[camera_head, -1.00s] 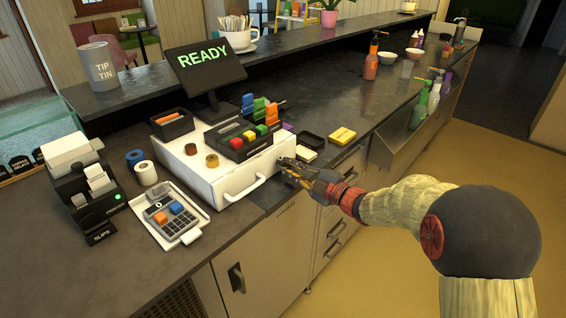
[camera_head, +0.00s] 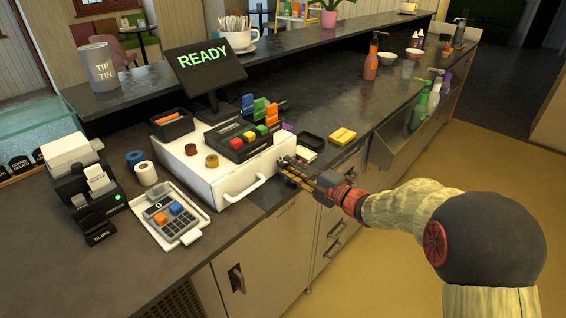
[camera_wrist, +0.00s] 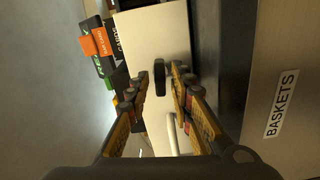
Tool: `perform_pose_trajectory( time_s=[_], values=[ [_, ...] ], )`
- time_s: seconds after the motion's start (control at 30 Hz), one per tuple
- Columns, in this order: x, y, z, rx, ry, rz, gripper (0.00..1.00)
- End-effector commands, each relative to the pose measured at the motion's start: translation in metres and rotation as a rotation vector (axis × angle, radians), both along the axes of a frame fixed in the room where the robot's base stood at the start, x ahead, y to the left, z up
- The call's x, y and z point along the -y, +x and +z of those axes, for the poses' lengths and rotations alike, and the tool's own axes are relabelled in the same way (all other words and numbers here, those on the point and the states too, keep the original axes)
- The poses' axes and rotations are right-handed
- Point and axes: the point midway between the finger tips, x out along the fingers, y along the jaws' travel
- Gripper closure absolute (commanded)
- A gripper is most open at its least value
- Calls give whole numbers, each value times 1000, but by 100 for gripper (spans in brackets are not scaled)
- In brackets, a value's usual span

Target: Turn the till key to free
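The till (camera_head: 222,185) is a white drawer unit on the dark counter, with a bar handle on its front. In the wrist view its pale front (camera_wrist: 153,40) carries a small dark upright key (camera_wrist: 159,77). My gripper (camera_head: 283,168) is at the right end of the till front and hides the key in the head view. In the wrist view my gripper (camera_wrist: 158,88) is open, one finger on each side of the key, with gaps visible. I cannot tell how deep the fingertips reach around it. The screen (camera_head: 206,63) above the till reads READY.
A keypad (camera_head: 170,216) on a white tray and a slip printer (camera_head: 93,190) stand left of the till. A yellow block (camera_head: 342,136) and a black tray (camera_head: 312,142) lie to its right. Cabinet drawers are below, one labelled BASKETS (camera_wrist: 281,104). The floor at right is clear.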

Motion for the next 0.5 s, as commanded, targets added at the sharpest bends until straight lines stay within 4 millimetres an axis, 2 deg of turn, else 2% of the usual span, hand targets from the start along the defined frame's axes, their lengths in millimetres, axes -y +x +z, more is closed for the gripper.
perform_pose_trajectory(
  time_s=[0.5],
  values=[
    [42,-32,0,0,1,-2,77]
  ],
)
